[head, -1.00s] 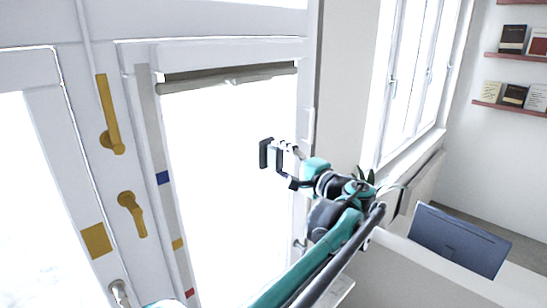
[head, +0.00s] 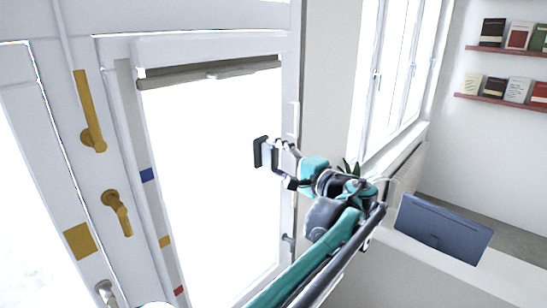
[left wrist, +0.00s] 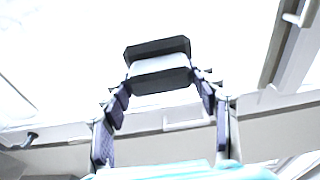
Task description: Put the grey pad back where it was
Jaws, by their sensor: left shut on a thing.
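My left gripper (head: 266,153) reaches in from the lower right of the head view, in front of the bright window pane (head: 205,170). My right gripper is not in view.
A white frame holds two yellow handles (head: 89,115) (head: 118,213), with a yellow square (head: 78,241) lower down. A blue patch (head: 147,175) marks the inner frame edge. A dark monitor (head: 444,229) and bookshelves (head: 500,48) are at right.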

